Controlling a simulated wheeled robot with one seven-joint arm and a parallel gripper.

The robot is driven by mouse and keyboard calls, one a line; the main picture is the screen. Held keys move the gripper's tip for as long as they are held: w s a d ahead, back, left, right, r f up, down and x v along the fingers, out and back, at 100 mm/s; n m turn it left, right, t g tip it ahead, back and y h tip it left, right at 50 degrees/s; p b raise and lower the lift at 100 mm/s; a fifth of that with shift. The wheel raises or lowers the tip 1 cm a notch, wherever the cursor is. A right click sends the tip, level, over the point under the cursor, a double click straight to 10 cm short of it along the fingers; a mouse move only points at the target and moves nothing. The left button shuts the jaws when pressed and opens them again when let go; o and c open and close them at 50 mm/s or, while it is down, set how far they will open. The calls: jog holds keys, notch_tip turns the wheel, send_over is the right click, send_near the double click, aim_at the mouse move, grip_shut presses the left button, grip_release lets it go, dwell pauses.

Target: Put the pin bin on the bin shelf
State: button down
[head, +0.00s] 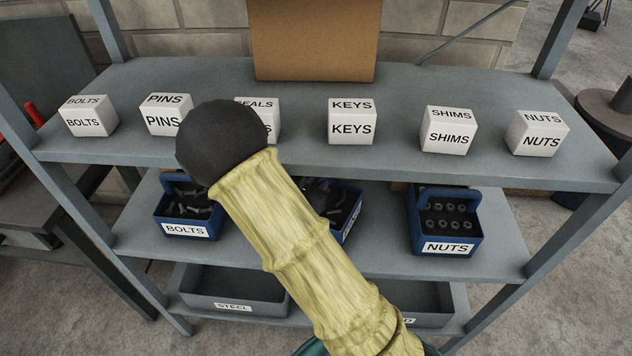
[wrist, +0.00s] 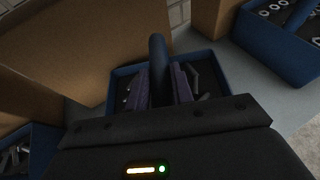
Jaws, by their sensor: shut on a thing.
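My gripper (wrist: 162,82) is shut on the dark upright handle of a blue bin (wrist: 207,58), seen in the wrist view. The bin holds loose metal parts that look like pins. In the head view, this looks like the middle blue bin (head: 351,222), between the bolts and nuts bins. My arm hides much of it, and its label is too covered to read. It appears at the level of the middle shelf (head: 385,255); whether it touches the shelf is unclear. A PINS label block (head: 161,121) stands on the top shelf (head: 300,155).
A BOLTS bin (head: 186,208) and a NUTS bin (head: 445,226) flank the middle bin. Label blocks line the top shelf, before a cardboard box (head: 313,40). Grey bins, one marked STEEL (head: 225,295), sit below. Cardboard (wrist: 90,50) stands close behind my gripper's bin.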

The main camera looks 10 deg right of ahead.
jog(key=c, duration=1.2)
grip_release()
jog(key=shift+r, duration=0.1)
jog(key=b+v, duration=0.1)
jog(key=v, duration=1.1)
jog(key=shift+a, duration=0.1)
jog(key=shift+s, duration=0.15)
